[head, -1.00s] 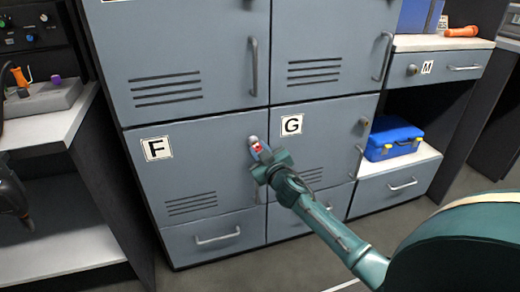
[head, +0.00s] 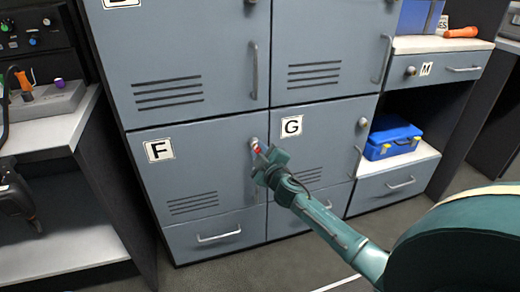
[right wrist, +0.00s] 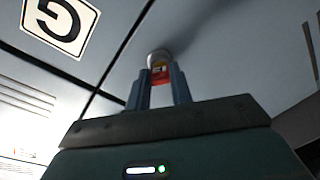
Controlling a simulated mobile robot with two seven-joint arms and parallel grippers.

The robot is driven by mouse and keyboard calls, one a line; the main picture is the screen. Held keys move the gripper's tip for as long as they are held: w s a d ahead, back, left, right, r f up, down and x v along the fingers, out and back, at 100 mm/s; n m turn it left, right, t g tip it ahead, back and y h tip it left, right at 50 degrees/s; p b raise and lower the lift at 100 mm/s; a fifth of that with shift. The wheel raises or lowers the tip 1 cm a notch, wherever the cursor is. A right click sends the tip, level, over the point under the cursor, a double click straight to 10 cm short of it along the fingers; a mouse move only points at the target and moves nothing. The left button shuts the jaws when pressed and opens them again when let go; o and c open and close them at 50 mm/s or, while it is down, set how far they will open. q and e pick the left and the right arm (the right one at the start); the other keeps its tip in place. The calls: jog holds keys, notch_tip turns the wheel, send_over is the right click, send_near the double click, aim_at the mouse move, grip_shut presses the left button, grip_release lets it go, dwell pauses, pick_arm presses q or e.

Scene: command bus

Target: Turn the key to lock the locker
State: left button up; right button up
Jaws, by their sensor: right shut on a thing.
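The locker door marked F (head: 205,170) is grey and looks closed, with its round lock (head: 253,142) at the upper right corner. A small red key (head: 257,149) is at this lock. My right gripper (head: 262,153) is shut on the key, its arm coming from the lower right. In the right wrist view the red key (right wrist: 160,75) is between the two fingers (right wrist: 160,90), right against the pale round lock (right wrist: 158,57). The fingers hide most of the key, and its exact angle cannot be told. My left gripper is not in view.
Locker G (head: 335,130), with its own lock (head: 363,122) and handle, is right of F. A vertical handle (head: 254,70) is on the door above F. A blue case (head: 393,138) sits in an open shelf at right. A white-topped bench (head: 55,130) stands at left.

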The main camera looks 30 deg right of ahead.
jog(key=shift+r+n, duration=0.2)
jog(key=shift+n, duration=0.1)
jog(key=shift+n+p, duration=0.55)
jog(key=shift+n, duration=0.25)
jog(key=shift+n+h, duration=0.3)
jog(key=shift+n, duration=0.4)
